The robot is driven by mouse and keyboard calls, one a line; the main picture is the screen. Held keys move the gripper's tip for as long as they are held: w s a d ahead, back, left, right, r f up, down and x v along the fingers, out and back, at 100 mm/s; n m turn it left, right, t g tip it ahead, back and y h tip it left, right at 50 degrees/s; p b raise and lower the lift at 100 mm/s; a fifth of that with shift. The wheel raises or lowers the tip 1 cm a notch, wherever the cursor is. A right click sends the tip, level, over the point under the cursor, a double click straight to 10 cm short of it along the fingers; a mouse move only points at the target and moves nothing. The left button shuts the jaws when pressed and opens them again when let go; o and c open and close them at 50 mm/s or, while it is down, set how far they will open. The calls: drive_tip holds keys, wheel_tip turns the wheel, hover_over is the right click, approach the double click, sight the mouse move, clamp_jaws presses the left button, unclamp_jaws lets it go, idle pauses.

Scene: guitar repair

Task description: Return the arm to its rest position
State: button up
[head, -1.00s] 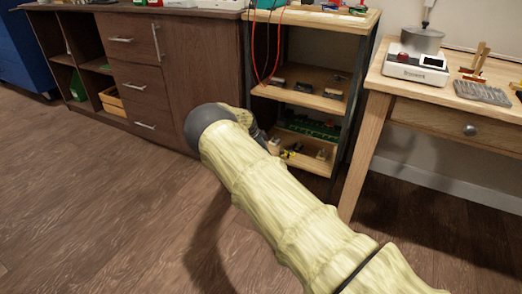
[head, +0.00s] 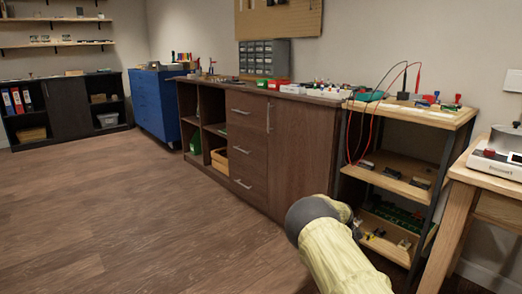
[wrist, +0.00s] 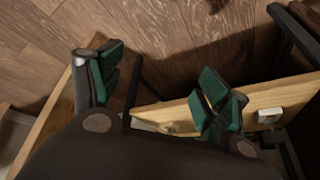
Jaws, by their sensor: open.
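My arm (head: 340,255), in a pale yellow cover with a dark rounded joint, reaches up from the bottom of the head view, in front of the brown cabinet and the shelf rack. Beyond the fingers are wooden shelf edges and the brown floor. I cannot tell whether a finger touches the wood.
The shelf rack (head: 409,196) with small parts stands close to my arm, and a wooden table (head: 462,225) is at the right. The brown cabinet (head: 300,150) and the blue drawer cabinet (head: 155,105) line the wall. The wood floor (head: 130,220) at left is clear.

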drive_tip(key=s+d+f+n, duration=0.2)
drive_tip(key=s+d+f, duration=0.25)
drive_tip(key=s, duration=0.35)
drive_tip(key=s+d+f+n, duration=0.1)
drive_tip(key=s+d+f, duration=0.4)
drive_tip(key=s, duration=0.4)
drive_tip(key=s+a+f+n+g+p, duration=0.1)
drive_tip(key=s+f+n, duration=0.25)
drive_tip(key=s, duration=0.55)
drive_tip(key=s+a+f+n, duration=0.2)
drive_tip(key=s+f, duration=0.2)
drive_tip(key=s, duration=0.5)
drive_tip(key=s+a+n+y+p, duration=0.1)
drive_tip(key=s+a+n, duration=0.1)
drive_tip(key=s+a, duration=0.45)
drive_tip(key=s+a+n+y, duration=0.1)
drive_tip(key=s+a+n, duration=0.2)
drive_tip(key=s, duration=0.7)
drive_tip(key=s+a+r+n+y+p, duration=0.25)
drive_tip(key=s+a+r+n, duration=0.4)
drive_tip(key=s+a, duration=0.7)
wheel_tip(320, 180, up, 38)
drive_tip(key=m+p, duration=0.1)
drive_tip(key=p, duration=3.5)
drive_tip(key=shift+m+t, duration=0.3)
drive_tip(key=shift+t, duration=0.1)
drive_tip(key=shift+w, duration=0.1)
